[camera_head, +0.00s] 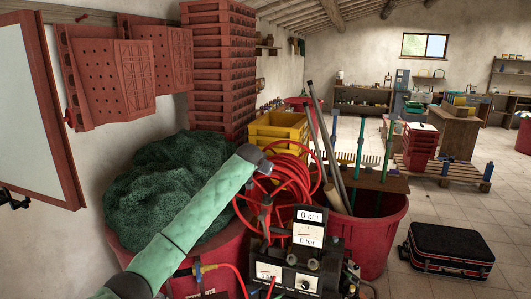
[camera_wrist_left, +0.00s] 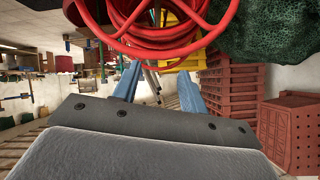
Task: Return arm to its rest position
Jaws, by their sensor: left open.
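My left arm, in a pale green sleeve, comes in from the lower left in the head view. It reaches up to the middle, and its dark grey end with the left gripper (camera_head: 262,163) is beside the coiled red hose (camera_head: 290,178). In the left wrist view my left gripper (camera_wrist_left: 158,84) shows two blue fingers spread apart with nothing held between them. The hose also shows close by in that view (camera_wrist_left: 150,42). I cannot tell whether the gripper touches the hose. My right gripper is not in view.
Green netting (camera_head: 160,180) is heaped left of the arm. A black gauge device (camera_head: 285,272) stands in front. A red tub (camera_head: 372,235) with long tools is to the right. Stacked red crates (camera_head: 222,60) and yellow crates (camera_head: 280,128) are behind. A black case (camera_head: 447,249) lies on the floor.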

